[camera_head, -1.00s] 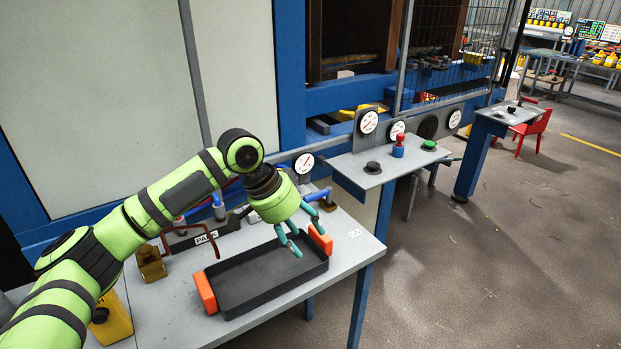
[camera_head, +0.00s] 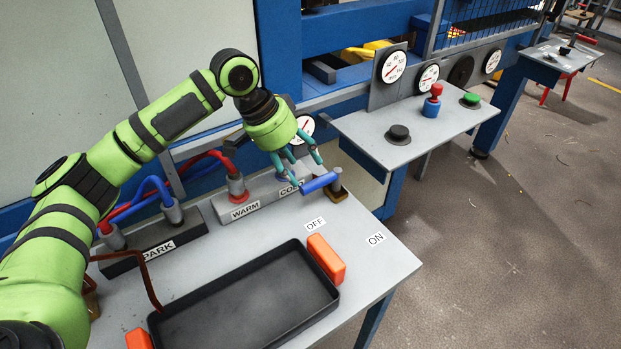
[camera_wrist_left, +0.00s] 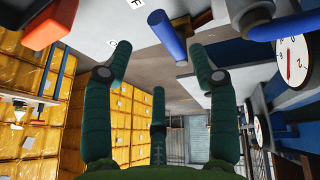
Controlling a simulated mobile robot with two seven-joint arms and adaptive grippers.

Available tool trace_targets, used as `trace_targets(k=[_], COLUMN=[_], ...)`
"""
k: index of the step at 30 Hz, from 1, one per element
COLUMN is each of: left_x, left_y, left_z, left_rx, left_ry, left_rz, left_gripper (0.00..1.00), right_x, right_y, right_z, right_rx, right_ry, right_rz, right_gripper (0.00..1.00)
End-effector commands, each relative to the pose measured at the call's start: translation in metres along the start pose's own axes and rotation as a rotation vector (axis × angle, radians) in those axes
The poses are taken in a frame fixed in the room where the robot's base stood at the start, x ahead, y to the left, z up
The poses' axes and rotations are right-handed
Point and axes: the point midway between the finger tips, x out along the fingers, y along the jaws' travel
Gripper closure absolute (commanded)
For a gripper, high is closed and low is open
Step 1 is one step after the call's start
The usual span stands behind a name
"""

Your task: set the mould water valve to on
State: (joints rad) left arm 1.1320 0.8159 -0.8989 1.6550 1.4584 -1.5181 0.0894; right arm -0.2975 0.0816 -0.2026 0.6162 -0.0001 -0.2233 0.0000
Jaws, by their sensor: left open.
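The valve's blue lever handle (camera_head: 319,182) sticks out to the left from a brass-coloured post (camera_head: 339,193) at the bench's back right. The OFF label (camera_head: 314,224) and the ON label (camera_head: 376,239) lie on the bench in front of it, ON further right. My left gripper (camera_head: 300,167) is open and empty just above and behind the handle. In the left wrist view the blue handle (camera_wrist_left: 166,38) appears between the spread fingertips; contact cannot be told. My right gripper is not in view.
A black tray (camera_head: 245,310) with orange ends fills the bench front. A block marked WARM (camera_head: 246,209) and a PARK block (camera_head: 158,246) with red and blue hoses stand left. A grey shelf with a black knob (camera_head: 398,134) and red and green buttons stands right.

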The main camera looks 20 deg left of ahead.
Motion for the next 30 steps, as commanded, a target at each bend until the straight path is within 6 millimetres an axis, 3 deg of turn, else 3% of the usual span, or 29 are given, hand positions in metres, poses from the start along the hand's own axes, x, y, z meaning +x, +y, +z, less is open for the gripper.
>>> trace_targets(k=[2,5,15,23,27,30], left_x=[0.011,0.026,0.061,0.063,0.062,0.062], left_y=[0.001,0.001,0.000,0.000,0.000,0.000], left_z=[0.000,0.000,0.000,0.001,0.001,0.001], left_rx=[-0.001,-0.002,-0.001,-0.001,-0.001,0.000], left_ry=[-0.005,-0.004,-0.002,-0.002,-0.002,-0.002], left_rz=[0.002,0.002,0.000,0.000,0.000,0.000], left_gripper=[0.41,0.41,0.41,0.41,0.97,1.00], right_x=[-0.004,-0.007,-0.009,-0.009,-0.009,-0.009], right_y=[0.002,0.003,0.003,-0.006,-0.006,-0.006], right_z=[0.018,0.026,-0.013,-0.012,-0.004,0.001], right_rx=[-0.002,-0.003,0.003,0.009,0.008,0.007], right_ry=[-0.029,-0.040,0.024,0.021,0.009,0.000], right_rz=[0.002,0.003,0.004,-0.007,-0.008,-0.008], right_gripper=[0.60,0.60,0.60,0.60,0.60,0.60])
